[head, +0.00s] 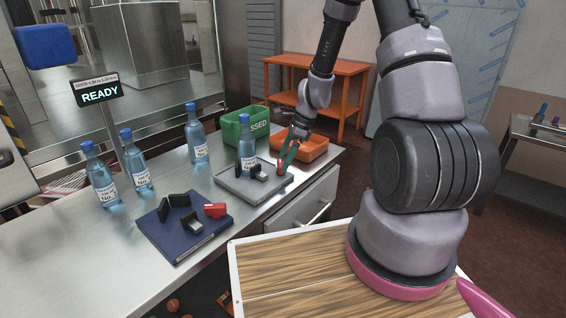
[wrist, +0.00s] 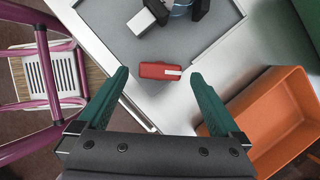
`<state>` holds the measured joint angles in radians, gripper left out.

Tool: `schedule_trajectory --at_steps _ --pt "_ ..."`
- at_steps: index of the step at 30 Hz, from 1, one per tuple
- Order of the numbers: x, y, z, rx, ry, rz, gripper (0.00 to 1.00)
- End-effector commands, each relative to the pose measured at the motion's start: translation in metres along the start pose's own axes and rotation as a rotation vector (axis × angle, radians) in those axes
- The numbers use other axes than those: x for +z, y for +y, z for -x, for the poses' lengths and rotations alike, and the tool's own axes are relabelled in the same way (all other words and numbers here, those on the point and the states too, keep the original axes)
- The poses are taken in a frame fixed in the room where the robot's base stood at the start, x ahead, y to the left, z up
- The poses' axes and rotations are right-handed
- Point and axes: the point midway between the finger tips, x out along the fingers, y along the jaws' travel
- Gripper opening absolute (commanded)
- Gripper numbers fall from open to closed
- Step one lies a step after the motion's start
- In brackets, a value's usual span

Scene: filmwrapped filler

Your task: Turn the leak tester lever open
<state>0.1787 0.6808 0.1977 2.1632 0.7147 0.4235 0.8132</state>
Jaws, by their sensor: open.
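The tester with the grey base plate (head: 238,188) stands on the steel counter, with a bottle (head: 246,150) upright between its black blocks. Its red lever (wrist: 153,70) with a white end lies crosswise in the wrist view, ahead of and between my fingertips. In the head view the red lever (head: 280,169) shows at the plate's right side, partly covered by my fingers. My gripper (head: 287,160) is open, with green fingers pointing down at the lever; the wrist view shows nothing gripped. Contact with the lever cannot be told.
A blue plate (head: 170,238) with black blocks and a red part (head: 215,210) lies nearer on the counter. Several bottles stand at the left by a READY sign (head: 100,94). A green bin (head: 238,130) and an orange bin (wrist: 275,115) sit close to the tester.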

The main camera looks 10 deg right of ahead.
Motion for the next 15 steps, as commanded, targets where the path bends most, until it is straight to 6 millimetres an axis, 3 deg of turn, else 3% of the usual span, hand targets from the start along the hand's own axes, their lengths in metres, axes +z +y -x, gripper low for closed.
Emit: schedule_trajectory --at_steps 6,14,15 --pt "-0.001 0.000 -0.018 0.000 0.000 -0.001 1.00" --pt "0.000 0.000 -0.019 -0.001 0.000 0.000 1.00" --pt "0.000 0.000 -0.019 -0.001 0.000 0.000 0.96"
